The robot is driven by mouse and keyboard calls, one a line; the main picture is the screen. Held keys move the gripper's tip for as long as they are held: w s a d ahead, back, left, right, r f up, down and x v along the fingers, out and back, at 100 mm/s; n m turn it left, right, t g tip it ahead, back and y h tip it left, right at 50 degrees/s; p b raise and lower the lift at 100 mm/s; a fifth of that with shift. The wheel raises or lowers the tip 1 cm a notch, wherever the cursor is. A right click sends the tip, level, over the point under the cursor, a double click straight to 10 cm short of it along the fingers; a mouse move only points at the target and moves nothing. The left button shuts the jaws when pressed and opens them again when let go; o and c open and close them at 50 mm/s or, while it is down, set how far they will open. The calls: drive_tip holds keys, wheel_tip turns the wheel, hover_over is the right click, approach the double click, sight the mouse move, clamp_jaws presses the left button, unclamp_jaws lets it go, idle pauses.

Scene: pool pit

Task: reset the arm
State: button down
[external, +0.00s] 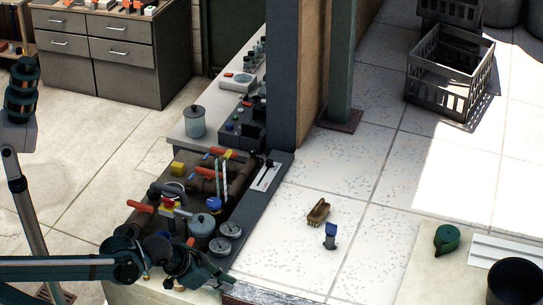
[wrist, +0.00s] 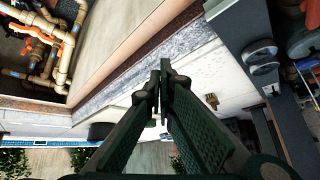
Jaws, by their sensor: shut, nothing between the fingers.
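My arm (external: 60,268) reaches in from the left edge in the external view. My gripper (external: 226,280) is at the front edge of the cluttered bench, low in the picture. In the wrist view my gripper (wrist: 160,80) shows as two dark green fingers with their tips together and nothing between them. Beyond the tips are a pale floor strip and a grey stone-like edge (wrist: 110,90).
The bench holds a blue-grey pot (external: 202,226), dials (external: 230,230), red-handled valves and a lidded jar (external: 194,122). A brown item (external: 318,212) and a blue-topped item (external: 330,236) stand on pale tiles. Pipes (wrist: 60,65) show in the wrist view.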

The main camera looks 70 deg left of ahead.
drive_tip(key=shift+g+h, duration=0.3)
drive_tip(key=shift+h, duration=0.2)
drive_tip(key=s+d, duration=0.1)
drive_tip(key=s, duration=0.1)
drive_tip(key=s+d+f, duration=0.1)
drive_tip(key=s+d, duration=0.1)
drive_tip(key=shift+d, duration=0.1)
drive_tip(key=shift+w+r, duration=0.15)
drive_tip(key=shift+r, duration=0.05)
idle(0.8)
